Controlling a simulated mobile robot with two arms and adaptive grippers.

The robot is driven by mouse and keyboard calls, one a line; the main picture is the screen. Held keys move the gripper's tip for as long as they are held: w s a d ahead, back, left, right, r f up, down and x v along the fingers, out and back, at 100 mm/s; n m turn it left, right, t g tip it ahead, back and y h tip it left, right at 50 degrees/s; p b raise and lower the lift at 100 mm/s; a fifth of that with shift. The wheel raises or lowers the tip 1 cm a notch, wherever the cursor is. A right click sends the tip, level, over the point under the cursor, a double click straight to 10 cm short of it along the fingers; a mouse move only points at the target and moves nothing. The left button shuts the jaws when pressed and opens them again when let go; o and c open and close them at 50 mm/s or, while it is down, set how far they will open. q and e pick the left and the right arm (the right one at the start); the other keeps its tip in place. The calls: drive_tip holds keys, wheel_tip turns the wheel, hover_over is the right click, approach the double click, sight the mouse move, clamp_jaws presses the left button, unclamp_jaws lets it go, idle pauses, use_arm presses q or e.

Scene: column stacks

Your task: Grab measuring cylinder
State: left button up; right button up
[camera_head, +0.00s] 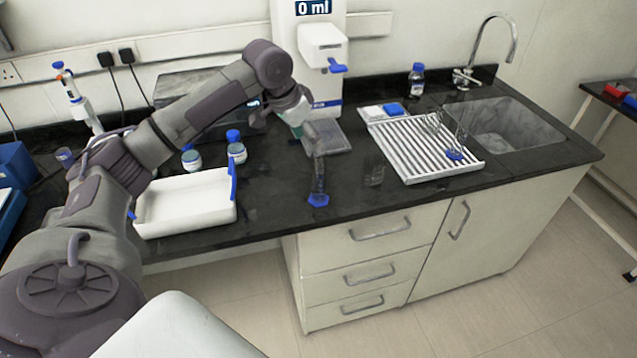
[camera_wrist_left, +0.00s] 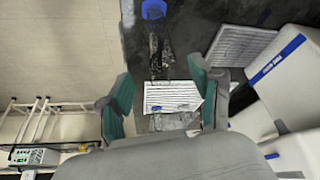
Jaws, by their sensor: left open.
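The measuring cylinder (camera_head: 319,183) is clear, with a blue foot (camera_head: 318,200). It stands near the counter's front edge, below my left gripper (camera_head: 311,140). In the left wrist view the cylinder (camera_wrist_left: 159,50) shows beyond the fingers, its blue foot at the top. My left gripper (camera_wrist_left: 163,92) is open, its teal-padded fingers apart on either side of the cylinder's line. I cannot tell how far the fingertips are from the glass. My right gripper is not in view.
A white tray (camera_head: 186,228) and blue-capped bottles (camera_head: 236,152) are left. A dispenser (camera_head: 322,45) reading 0 ml stands behind. A small clear glass vessel (camera_head: 374,177) and a draining rack (camera_head: 415,172) with glassware are right, before the sink (camera_head: 505,130).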

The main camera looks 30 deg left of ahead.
sight(319, 160)
use_arm(q)
drive_tip(key=p+x, duration=0.1)
drive_tip(key=x, duration=0.4)
drive_tip(key=p+x, duration=0.1)
drive_tip(key=x, duration=0.3)
drive_tip(key=shift+w+a+f+p, duration=0.1)
drive_tip(key=shift+w+f+p, duration=0.1)
drive_tip(key=shift+f+p, duration=0.15)
drive_tip(key=shift+r, duration=0.1)
clamp_jaws()
